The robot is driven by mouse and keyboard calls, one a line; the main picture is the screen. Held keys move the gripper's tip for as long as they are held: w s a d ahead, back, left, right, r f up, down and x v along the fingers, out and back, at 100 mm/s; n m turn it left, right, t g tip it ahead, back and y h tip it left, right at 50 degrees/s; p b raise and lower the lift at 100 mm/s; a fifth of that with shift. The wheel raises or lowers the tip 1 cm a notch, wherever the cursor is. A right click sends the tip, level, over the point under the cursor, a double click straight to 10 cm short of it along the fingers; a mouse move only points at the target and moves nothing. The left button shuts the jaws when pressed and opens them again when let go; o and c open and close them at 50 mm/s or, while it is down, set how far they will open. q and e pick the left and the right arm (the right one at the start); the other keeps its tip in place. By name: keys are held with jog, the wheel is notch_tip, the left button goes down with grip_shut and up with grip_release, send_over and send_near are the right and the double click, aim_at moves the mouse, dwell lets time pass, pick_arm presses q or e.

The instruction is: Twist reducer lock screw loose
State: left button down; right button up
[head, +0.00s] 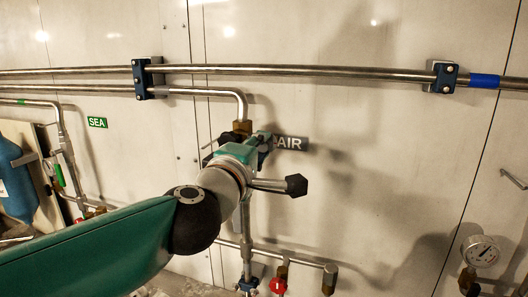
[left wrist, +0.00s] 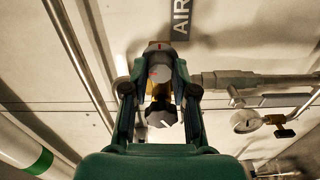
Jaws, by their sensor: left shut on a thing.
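My left gripper (head: 262,146) reaches in from the lower left in the head view and is shut at the pipework beside the AIR sign (head: 291,144). In the head view a black knob (head: 296,185) on a silver stem sticks out to the right. My right gripper is not in view.
Steel pipes (head: 290,70) in blue clamps run along the wall above. A pressure gauge (head: 481,251) is at the lower right. A red-handled valve (head: 278,286) sits below. A blue cylinder (head: 14,180) stands at the left, near the SEA sign (head: 97,122).

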pick_arm(q)
jog(key=shift+d+f+n, duration=0.15)
jog(key=shift+f+n, duration=0.25)
jog(key=shift+n, duration=0.1)
jog(key=c, duration=1)
grip_release()
jog(key=shift+o, duration=0.4)
jog(key=shift+s+r, duration=0.1)
jog(key=shift+r, duration=0.15)
jog(key=v, duration=1.2)
jog(key=shift+f, duration=0.1)
